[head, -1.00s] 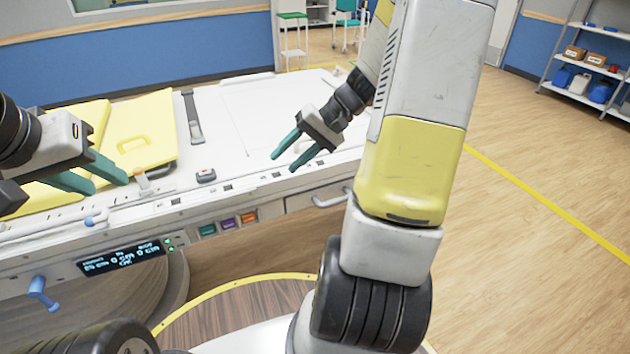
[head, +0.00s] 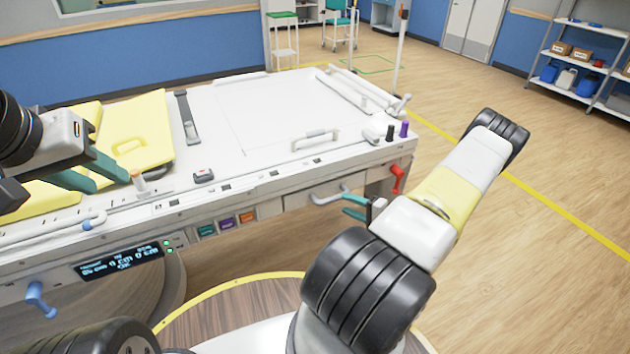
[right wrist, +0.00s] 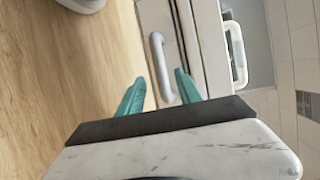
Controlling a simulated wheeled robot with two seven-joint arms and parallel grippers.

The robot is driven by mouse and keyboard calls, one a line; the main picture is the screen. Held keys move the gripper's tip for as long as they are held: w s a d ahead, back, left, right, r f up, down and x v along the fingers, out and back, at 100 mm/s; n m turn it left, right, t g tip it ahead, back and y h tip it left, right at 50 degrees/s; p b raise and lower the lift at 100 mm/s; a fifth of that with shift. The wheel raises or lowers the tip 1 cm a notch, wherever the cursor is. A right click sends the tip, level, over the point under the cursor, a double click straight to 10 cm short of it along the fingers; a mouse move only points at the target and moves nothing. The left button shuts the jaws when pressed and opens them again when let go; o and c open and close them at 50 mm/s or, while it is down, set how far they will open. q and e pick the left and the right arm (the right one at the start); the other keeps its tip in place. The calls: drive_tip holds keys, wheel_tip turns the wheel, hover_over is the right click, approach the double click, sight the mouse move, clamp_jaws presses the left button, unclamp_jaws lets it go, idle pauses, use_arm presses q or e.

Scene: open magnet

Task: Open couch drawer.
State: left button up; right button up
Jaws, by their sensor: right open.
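The couch (head: 260,115) is a long white bench with yellow pads. Its drawer (head: 295,203) is in the side below the top edge, and its front looks flush with the side. The drawer's grey bar handle (head: 328,195) shows in the head view. My right gripper (head: 355,207) is open close to the handle's right end, partly hidden by my own arm. In the right wrist view the handle (right wrist: 158,65) lies ahead, between the lines of the open fingers (right wrist: 160,88); contact cannot be told. My left gripper (head: 108,183) is open and empty above the yellow pad.
A red lever (head: 397,179) sits on the couch's side, right of the drawer. A white rail handle (head: 316,138) and black and purple knobs (head: 397,131) are on top. A display (head: 120,262) and a blue crank (head: 38,297) are at left. The floor to the right is free.

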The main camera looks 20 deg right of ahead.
sight(336, 200)
drive_tip(key=x, duration=0.7)
drive_tip(key=shift+a+r, duration=0.1)
clamp_jaws()
drive_tip(key=shift+s, duration=0.1)
idle(1.1)
